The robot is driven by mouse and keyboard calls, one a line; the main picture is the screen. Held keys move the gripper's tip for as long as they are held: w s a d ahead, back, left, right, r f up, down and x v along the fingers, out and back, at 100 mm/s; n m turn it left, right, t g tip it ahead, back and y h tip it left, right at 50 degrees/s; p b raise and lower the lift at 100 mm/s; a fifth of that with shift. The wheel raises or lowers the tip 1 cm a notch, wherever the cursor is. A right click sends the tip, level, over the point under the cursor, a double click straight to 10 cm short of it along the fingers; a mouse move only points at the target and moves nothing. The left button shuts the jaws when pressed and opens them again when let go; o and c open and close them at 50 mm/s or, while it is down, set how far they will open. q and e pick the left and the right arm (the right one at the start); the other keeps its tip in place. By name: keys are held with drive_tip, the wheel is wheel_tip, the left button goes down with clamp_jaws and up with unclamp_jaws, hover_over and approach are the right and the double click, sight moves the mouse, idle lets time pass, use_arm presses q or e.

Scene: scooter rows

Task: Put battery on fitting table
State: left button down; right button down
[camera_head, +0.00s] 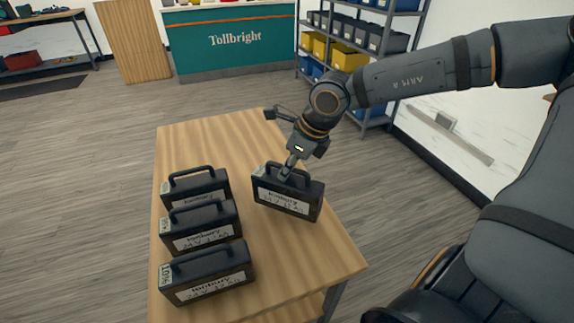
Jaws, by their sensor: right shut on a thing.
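A wooden table (290,262) stands in front of me with several dark batteries on it, each with a top handle and a white label. One battery (288,196) is at the table's right side, apart from the others. My right gripper (287,170) comes down from above and is shut on this battery at its handle. The battery looks upright; I cannot tell whether its base touches the table top. A left column holds a far battery (196,190), a middle battery (201,229) and a near battery (207,275). My left gripper is not in view.
A green Tollbright counter (232,50) stands at the back. A shelf rack with yellow bins (348,58) is behind my right arm, near the white wall (455,140). A workbench (45,62) is far left. The floor left of the table is clear.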

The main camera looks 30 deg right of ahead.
sight(288, 179)
drive_tip(key=shift+f+b, duration=0.35)
drive_tip(key=shift+f, duration=1.1)
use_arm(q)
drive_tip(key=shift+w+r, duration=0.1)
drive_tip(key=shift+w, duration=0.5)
use_arm(e)
drive_tip(key=shift+f, duration=0.45)
drive_tip(key=c, duration=1.4)
unclamp_jaws()
drive_tip(key=shift+s, duration=0.1)
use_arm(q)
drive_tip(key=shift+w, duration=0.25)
use_arm(e)
drive_tip(key=shift+a, duration=0.1)
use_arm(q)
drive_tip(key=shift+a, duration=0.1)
